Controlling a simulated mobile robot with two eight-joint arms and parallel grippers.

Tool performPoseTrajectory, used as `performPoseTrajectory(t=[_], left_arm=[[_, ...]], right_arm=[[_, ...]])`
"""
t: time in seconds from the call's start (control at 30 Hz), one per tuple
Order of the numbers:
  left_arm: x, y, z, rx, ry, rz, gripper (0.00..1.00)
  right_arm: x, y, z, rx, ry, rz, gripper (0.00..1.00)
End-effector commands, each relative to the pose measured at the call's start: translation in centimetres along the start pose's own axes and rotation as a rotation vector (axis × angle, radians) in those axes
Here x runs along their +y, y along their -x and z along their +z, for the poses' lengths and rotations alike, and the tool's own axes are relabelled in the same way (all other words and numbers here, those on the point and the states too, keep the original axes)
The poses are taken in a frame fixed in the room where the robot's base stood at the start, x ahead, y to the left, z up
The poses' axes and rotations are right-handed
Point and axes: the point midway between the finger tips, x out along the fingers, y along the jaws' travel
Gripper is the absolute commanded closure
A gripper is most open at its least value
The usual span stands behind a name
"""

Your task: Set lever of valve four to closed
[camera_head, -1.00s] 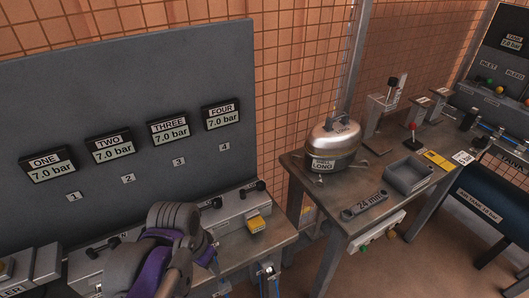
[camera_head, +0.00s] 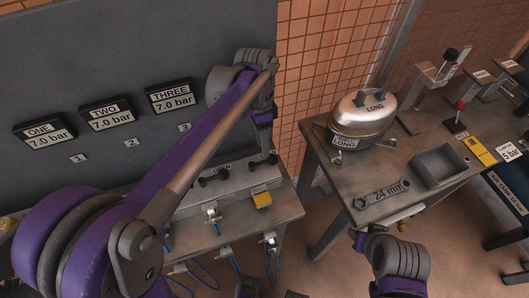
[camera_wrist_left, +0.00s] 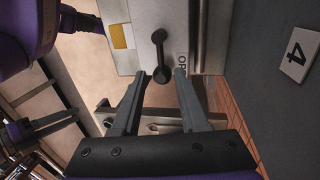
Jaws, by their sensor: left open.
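The lever of valve four (camera_wrist_left: 158,52) is a black handle with rounded ends on a light grey valve panel (camera_wrist_left: 122,12), in front of the gripper in the left wrist view. A partly hidden "OP…" label is beside it. My left gripper (camera_wrist_left: 161,76) is open, its two fingertips on either side of the lever's near end; I cannot tell whether they touch it. In the head view my left gripper (camera_head: 267,146) points down at the right end of the valve row and largely hides that lever. A dark part of my right arm (camera_head: 398,258) shows at the bottom; its jaws are unclear.
A grey board with displays (camera_head: 110,116) stands behind the valves; my arm hides display four. To the right, a table (camera_head: 330,190) holds a metal pot (camera_head: 362,112), a grey tray (camera_head: 438,166) and a wrench-shaped label.

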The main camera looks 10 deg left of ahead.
Motion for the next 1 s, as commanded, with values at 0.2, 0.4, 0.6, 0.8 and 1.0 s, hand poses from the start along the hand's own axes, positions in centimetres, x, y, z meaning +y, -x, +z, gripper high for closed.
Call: performPoseTrajectory(t=[0.2, 0.4, 0.6, 0.8, 1.0], left_arm=[[0.0, -3.5, 0.0, 0.0, 0.0, 0.0, 0.56], [0.0, -4.7, 0.0, 0.0, 0.001, -0.001, 0.56], [0.0, -4.8, 0.0, 0.0, 0.001, -0.001, 0.56], [0.0, -4.8, 0.0, 0.0, 0.001, -0.001, 0.82], [0.0, -4.8, 0.0, 0.0, 0.001, -0.001, 1.0]], right_arm=[[0.0, -0.2, 0.2, -0.001, 0.0, 0.0, 0.56], [0.0, -0.3, 0.2, -0.002, 0.0, 0.0, 0.56], [0.0, -0.3, 0.2, -0.001, 0.0, 0.0, 0.56], [0.0, -0.3, 0.2, -0.002, 0.0, 0.0, 0.56], [0.0, -0.3, 0.2, -0.001, 0.0, 0.0, 0.56]])
